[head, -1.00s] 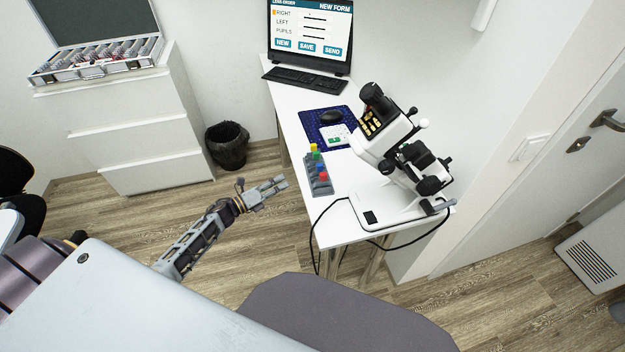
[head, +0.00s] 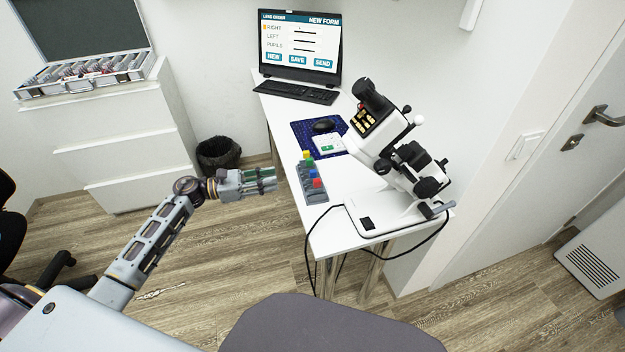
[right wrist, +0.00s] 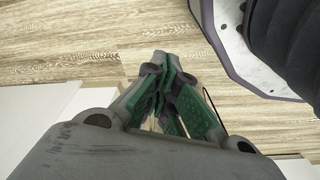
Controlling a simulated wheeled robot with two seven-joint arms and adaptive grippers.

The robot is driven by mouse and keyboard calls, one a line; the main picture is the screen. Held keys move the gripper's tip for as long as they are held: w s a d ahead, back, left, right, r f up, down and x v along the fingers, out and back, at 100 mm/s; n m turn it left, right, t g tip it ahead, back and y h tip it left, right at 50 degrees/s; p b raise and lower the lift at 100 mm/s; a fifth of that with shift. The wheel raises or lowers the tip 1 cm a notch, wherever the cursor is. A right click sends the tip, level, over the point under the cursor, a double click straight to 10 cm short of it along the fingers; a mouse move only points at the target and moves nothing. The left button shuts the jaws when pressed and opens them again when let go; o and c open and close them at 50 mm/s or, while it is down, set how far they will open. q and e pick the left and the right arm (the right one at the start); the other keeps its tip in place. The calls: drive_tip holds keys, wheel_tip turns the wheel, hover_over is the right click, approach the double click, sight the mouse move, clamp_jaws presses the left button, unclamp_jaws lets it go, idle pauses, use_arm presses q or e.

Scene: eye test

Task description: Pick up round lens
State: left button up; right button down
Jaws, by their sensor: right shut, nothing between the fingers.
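I cannot make out a single round lens in either view. An open lens case (head: 75,86) with rows of small lens-like pieces sits on the white drawer cabinet at the left in the head view; the pieces are too small to tell apart. My left gripper (head: 265,180) is over the floor, just left of the desk edge. Its two fingers with green pads look apart, with nothing seen between them. My right gripper (right wrist: 165,70) shows in the right wrist view, shut and empty, with wood floor behind it.
The white desk (head: 335,183) holds a monitor (head: 299,45), keyboard (head: 295,92), mouse (head: 323,126), a grey rack with coloured blocks (head: 312,190) and a white optical instrument (head: 375,218). A black bin (head: 218,156) stands beside the drawer cabinet (head: 135,150). A grey chair seat (head: 330,325) is in front.

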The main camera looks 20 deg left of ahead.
sight(310, 174)
use_arm(q)
drive_tip(key=shift+x, duration=4.3)
drive_tip(key=shift+w+d, duration=0.25)
drive_tip(key=shift+d, duration=0.15)
drive_tip(key=shift+f+x, duration=0.2)
drive_tip(key=shift+x, duration=1.95)
clamp_jaws()
